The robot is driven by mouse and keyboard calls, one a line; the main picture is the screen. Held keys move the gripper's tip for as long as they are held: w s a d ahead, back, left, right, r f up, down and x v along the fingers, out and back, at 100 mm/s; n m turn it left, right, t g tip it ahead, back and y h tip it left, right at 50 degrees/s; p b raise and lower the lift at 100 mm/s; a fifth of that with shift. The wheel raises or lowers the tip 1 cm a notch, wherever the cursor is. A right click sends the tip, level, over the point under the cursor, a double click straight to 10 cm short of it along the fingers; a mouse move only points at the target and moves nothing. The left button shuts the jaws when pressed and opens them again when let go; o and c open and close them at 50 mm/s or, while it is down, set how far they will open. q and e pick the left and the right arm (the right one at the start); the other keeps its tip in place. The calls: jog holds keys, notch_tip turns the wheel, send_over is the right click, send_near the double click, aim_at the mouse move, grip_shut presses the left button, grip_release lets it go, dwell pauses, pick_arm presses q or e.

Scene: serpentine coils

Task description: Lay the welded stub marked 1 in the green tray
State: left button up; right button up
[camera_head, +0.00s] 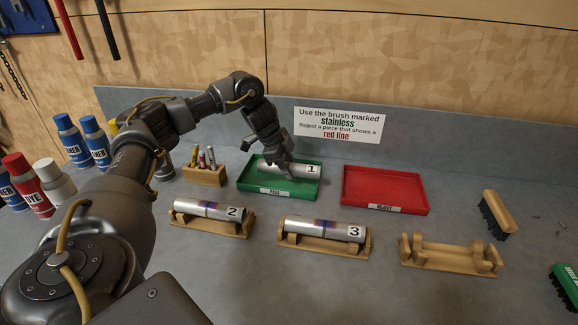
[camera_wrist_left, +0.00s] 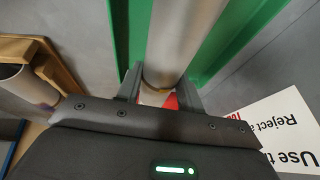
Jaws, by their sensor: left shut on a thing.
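The silvery welded stub marked 1 (camera_head: 303,170) lies level within the outline of the green tray (camera_head: 244,186). I cannot tell whether it touches the tray floor. My left gripper (camera_head: 284,168) reaches down over the tray and is shut on this stub, left of its number. In the left wrist view the stub (camera_wrist_left: 183,38) runs between the fingers (camera_wrist_left: 160,90), with green tray (camera_wrist_left: 268,20) on both sides. My right gripper is in neither view.
A red tray (camera_head: 424,204) stands right of the green one. Stub 2 (camera_head: 190,207) and stub 3 (camera_head: 325,228) rest on wooden cradles in front; another cradle (camera_head: 450,262) is empty. A wooden pen holder (camera_head: 204,176), several bottles (camera_head: 71,138) and two brushes (camera_head: 496,212) stand around.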

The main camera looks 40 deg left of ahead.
pick_arm(q)
jog(key=shift+f, duration=0.1)
jog(key=shift+d, duration=0.1)
jog(key=shift+f, duration=0.55)
jog(key=o, duration=1.2)
jog(key=shift+s, duration=0.1)
jog(key=shift+o, duration=0.2)
